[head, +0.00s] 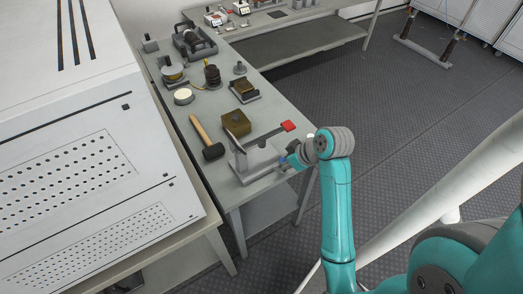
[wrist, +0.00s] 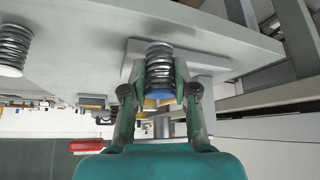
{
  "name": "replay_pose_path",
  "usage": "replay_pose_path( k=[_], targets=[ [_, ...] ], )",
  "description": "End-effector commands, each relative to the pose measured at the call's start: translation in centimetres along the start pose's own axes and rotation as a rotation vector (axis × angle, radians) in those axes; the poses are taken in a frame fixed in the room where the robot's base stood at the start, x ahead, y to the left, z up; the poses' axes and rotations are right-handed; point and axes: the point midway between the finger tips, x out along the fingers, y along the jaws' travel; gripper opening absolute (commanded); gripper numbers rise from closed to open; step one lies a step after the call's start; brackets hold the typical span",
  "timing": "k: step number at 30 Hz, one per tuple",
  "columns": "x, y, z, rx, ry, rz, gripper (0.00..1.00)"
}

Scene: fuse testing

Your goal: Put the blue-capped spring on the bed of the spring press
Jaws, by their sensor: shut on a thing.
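In the wrist view, which looks upside down, my gripper (wrist: 161,78) is shut on the blue-capped spring (wrist: 158,55). Its blue cap (wrist: 160,96) shows between the fingers, and its metal coils run toward the grey bed of the spring press (wrist: 133,60). The spring is at the bed; I cannot tell whether it touches it. In the head view, the spring press (head: 257,162) stands at the near end of the bench, with a long lever and a red handle (head: 288,126). My gripper (head: 291,160) is right beside the press, and the spring is mostly hidden there.
A second spring (wrist: 14,50) stands on the bench in the wrist view. In the head view, a hammer (head: 206,137) and a brass-coloured block (head: 236,123) lie close to the press on the grey bench (head: 280,103). Several other devices stand farther back. Open floor lies right.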

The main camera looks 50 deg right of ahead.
Motion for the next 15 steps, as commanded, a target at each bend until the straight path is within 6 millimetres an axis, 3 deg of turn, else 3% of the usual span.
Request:
replay_pose_path(
  k=[4, 15],
  targets=[
    [1.5, 0.0, -2.5, -0.004, 0.002, -0.001, 0.04],
    [3.1, 0.0, -4.9, -0.001, 0.001, -0.001, 0.04]
  ],
)
